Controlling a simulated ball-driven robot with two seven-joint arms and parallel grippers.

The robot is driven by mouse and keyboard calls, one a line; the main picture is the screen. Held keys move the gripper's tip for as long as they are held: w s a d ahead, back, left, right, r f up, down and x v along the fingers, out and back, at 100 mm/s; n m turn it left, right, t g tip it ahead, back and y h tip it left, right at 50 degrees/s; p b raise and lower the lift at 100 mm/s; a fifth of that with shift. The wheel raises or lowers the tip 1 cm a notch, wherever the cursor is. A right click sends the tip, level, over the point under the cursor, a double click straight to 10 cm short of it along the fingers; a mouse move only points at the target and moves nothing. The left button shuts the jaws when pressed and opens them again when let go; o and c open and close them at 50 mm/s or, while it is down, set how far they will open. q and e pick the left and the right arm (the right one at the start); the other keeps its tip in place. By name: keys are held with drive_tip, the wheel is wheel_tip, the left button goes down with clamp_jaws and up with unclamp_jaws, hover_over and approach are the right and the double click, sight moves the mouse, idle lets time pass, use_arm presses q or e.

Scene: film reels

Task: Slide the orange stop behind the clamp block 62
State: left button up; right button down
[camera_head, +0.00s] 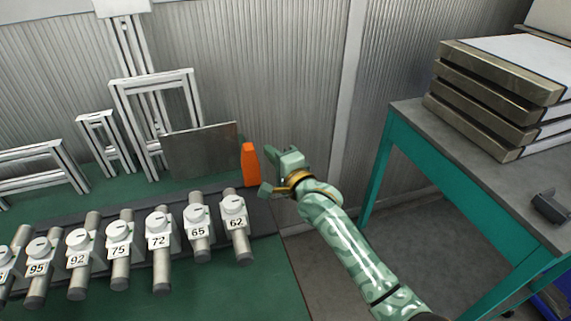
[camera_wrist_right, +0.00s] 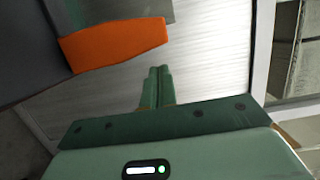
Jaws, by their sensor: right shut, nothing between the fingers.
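The orange stop (camera_head: 250,166) stands upright at the right end of the dark bed, behind and slightly right of clamp block 62 (camera_head: 235,209). There is a gap between the stop and the block. My right gripper (camera_head: 270,152) is shut and empty, just right of the stop. In the right wrist view, the closed fingertips (camera_wrist_right: 158,75) are apart from the orange stop (camera_wrist_right: 113,46), which lies to their left. Whether they touch it cannot be told from the head view. My left gripper is not in view.
Clamp blocks 65 (camera_head: 197,218), 72 (camera_head: 159,230) and several others line the bed leftward. A grey plate (camera_head: 202,150) stands just left of the stop. White frames (camera_head: 152,100) stand behind. A teal-legged table (camera_head: 480,170) with stacked trays (camera_head: 495,95) is at right.

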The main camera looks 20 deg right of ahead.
sight(248, 156)
drive_tip(key=shift+a+r, duration=0.2)
drive_tip(key=shift+a, duration=0.85)
drive_tip(key=shift+s, duration=0.1)
drive_tip(key=a+p, duration=0.1)
drive_tip(key=a, duration=0.2)
drive_tip(key=shift+a+r, duration=0.1)
drive_tip(key=shift+r, duration=0.1)
drive_tip(key=shift+a+f, duration=0.1)
drive_tip(key=shift+a, duration=0.05)
drive_tip(key=shift+f, duration=0.15)
